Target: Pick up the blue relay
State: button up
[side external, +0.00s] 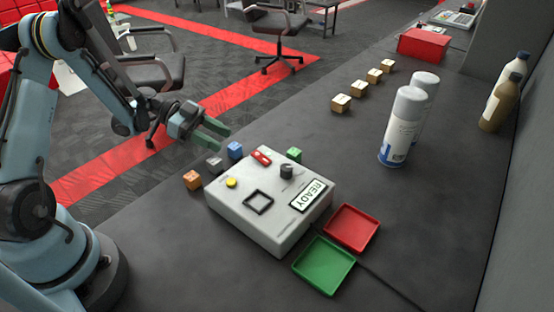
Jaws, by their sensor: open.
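The blue relay (235,150) is a small blue cube on the dark bench, at the back left edge of a light grey control box (245,225). My gripper (215,134) has green fingers and hangs above and just left of the blue cube. It is open and empty, apart from the cube; the exact height above it is hard to tell. The blue cube is in clear view, with its lower part close behind the box.
A red tray (351,229) and green tray (323,266) lie in front. Wooden blocks (357,89), spray cans (402,125) and bottles (499,105) stand farther right.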

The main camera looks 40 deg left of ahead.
aim_at(233, 145)
jog(key=shift+x, duration=2.75)
jog(key=shift+r, duration=0.1)
jog(key=shift+c, duration=0.2)
jog(key=c, duration=0.7)
